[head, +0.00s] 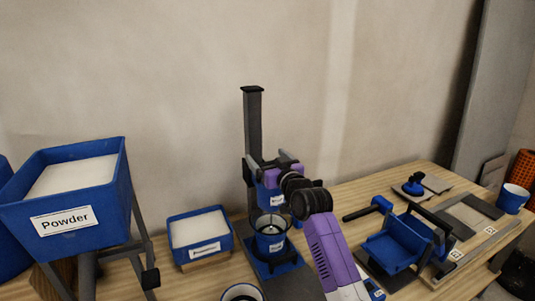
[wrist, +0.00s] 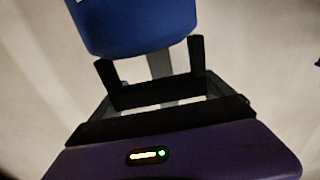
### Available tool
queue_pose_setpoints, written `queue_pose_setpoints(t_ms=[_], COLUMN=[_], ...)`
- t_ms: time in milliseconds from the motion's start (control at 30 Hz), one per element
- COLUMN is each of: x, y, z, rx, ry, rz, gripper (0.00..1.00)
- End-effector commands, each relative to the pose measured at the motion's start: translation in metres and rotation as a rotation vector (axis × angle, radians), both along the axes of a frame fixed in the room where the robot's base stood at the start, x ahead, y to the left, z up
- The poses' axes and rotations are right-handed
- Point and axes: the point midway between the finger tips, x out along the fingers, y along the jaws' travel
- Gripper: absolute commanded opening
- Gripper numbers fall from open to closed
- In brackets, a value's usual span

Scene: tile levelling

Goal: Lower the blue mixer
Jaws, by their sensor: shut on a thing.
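The blue mixer (head: 268,198) sits on a dark upright column (head: 254,130), above a blue cup (head: 271,242) with a dark, open top. The cup stands on a blue base (head: 290,264). My gripper (head: 264,176) is at the mixer's level on the column, with my arm partly covering the mixer. In the wrist view the mixer's blue body (wrist: 140,25) fills the top, at the ends of my gripper's two dark fingers (wrist: 150,62). The gripper is shut on the mixer; the exact contact is hard to see.
A tilted blue powder hopper (head: 82,210) stands at left, beside a blue bin (head: 200,242) of white powder. Another round container (head: 241,292) is at the front edge.

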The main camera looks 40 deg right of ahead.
Motion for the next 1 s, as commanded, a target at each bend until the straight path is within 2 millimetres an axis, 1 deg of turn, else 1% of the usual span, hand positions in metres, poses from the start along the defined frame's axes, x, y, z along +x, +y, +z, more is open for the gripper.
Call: queue_pose_setpoints(t_ms=[33,100,467,500,533,833,933,1000], x=[0.0,0.0,-0.001,-0.001,-0.001,-0.003,-0.012,-0.022], y=[0.0,0.0,0.0,0.0,0.0,0.001,0.003,0.006], z=[-0.02,-0.027,-0.032,-0.033,-0.033,-0.029,-0.029,-0.029], rx=[0.003,0.003,0.004,0.004,0.004,0.002,0.003,0.003], ry=[0.008,0.007,0.012,0.013,0.013,0.007,0.005,0.005], rz=[0.0,0.0,0.0,0.0,0.0,0.0,0.0,-0.001], gripper=[0.18,0.18,0.18,0.95,1.0,1.0,1.0,1.0])
